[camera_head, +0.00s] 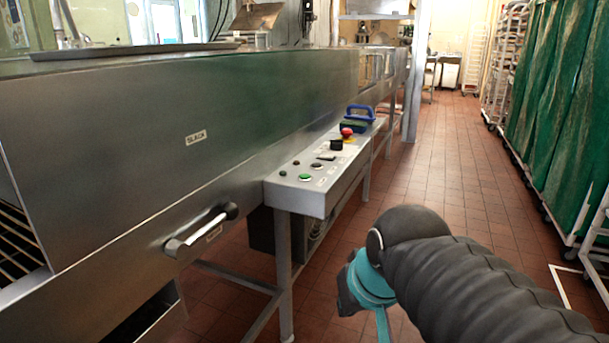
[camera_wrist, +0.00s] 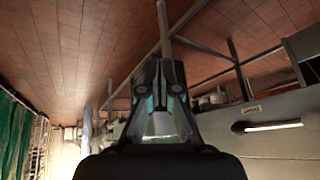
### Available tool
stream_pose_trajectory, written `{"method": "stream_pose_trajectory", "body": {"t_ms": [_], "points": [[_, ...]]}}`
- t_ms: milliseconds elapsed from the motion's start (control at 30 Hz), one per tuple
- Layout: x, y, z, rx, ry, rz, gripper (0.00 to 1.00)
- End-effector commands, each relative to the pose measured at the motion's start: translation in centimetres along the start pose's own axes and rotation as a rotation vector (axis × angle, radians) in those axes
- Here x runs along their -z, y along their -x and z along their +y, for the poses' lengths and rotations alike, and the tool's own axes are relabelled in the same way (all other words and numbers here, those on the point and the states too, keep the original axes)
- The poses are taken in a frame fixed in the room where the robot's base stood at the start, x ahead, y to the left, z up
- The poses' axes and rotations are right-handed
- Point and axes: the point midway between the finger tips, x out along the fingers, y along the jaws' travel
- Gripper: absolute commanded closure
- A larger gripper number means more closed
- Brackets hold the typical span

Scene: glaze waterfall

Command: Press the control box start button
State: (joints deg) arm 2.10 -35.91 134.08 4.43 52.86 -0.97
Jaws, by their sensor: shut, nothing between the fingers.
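The control box (camera_head: 294,193) is a grey sloped panel on legs, beside the long steel machine in the head view. A green button (camera_head: 305,177) sits near its front edge, with a dark button (camera_head: 317,166) just behind it. Farther back are a black knob (camera_head: 336,144) and a red mushroom button (camera_head: 347,132) on a yellow base. My gripper (camera_head: 347,297) is to the right of and nearer than the box, apart from it, its fingertips hard to make out. In the wrist view my gripper (camera_wrist: 163,65) is shut and empty. The panel's buttons cannot be made out there.
The steel machine (camera_head: 120,130) fills the left, with a protruding handle (camera_head: 200,230). A blue-handled item (camera_head: 357,119) stands at the panel's far end. Green-covered racks (camera_head: 560,110) line the right. The tiled aisle (camera_head: 440,150) between is clear.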

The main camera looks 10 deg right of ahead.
Motion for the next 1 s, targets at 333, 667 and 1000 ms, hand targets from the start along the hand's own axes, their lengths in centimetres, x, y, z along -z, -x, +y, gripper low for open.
{"method": "stream_pose_trajectory", "body": {"t_ms": [333, 667, 1000], "points": [[18.6, 2.2, -2.0, 0.143, -0.148, 0.047, 1.00], [33.8, 0.8, -2.0, 0.286, -0.256, 0.104, 1.00], [40.0, -0.5, -1.6, 0.360, -0.296, 0.137, 1.00]]}}
